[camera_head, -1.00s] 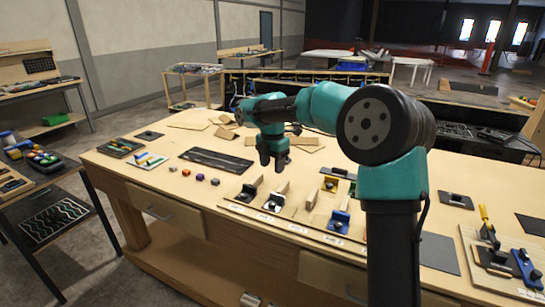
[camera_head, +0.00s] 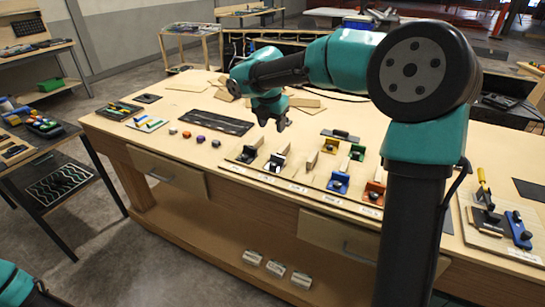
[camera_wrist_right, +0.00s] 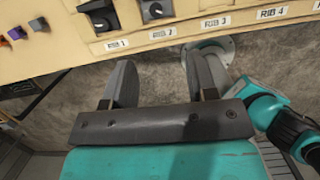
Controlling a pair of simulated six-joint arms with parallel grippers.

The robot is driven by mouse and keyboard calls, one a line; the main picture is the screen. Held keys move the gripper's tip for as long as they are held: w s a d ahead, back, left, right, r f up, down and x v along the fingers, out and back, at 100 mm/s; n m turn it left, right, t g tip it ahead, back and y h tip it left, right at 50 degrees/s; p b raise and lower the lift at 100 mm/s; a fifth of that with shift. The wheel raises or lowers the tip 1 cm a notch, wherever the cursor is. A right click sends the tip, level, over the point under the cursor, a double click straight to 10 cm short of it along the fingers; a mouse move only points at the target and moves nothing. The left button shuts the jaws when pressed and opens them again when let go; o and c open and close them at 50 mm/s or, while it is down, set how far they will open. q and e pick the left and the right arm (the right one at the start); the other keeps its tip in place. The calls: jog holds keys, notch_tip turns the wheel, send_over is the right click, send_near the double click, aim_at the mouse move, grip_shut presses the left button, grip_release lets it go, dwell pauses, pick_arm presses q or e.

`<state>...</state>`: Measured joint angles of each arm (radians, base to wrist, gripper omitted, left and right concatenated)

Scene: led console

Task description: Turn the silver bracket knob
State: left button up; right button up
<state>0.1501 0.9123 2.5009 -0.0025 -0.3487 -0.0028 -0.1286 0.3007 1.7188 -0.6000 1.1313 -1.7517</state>
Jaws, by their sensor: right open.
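The silver bracket with its black knob (camera_head: 275,163) stands second from the left in the front row on the bench. It also shows at the top of the right wrist view (camera_wrist_right: 155,10), above the "RIB 2" label, cut off by the frame edge. My right gripper (camera_head: 272,123) is open and empty, apart from the bracket and above it in the head view. Its two spread fingers show in the right wrist view (camera_wrist_right: 163,80), with labels and floor beyond them. The left gripper is out of view.
A black bracket (camera_head: 247,154) stands just left, a blue bracket (camera_head: 338,182) and an orange bracket (camera_head: 374,192) to the right. Upright wooden ribs stand behind them. Several small coloured knobs (camera_head: 200,139) lie further left. A dark panel (camera_head: 215,121) lies behind those.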

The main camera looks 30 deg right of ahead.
aim_at(273, 164)
jog(key=s+a+n, duration=0.1)
jog(key=s+a+n+t, duration=0.1)
jog(key=s+a+n+t+h, duration=0.1)
jog(key=shift+a+f, duration=0.1)
jog(key=shift+f, duration=0.25)
jog(key=x, duration=1.7)
jog(key=shift+w+f, duration=0.1)
jog(key=shift+f, duration=0.15)
jog(key=shift+c, duration=0.4)
jog(key=c, duration=0.9)
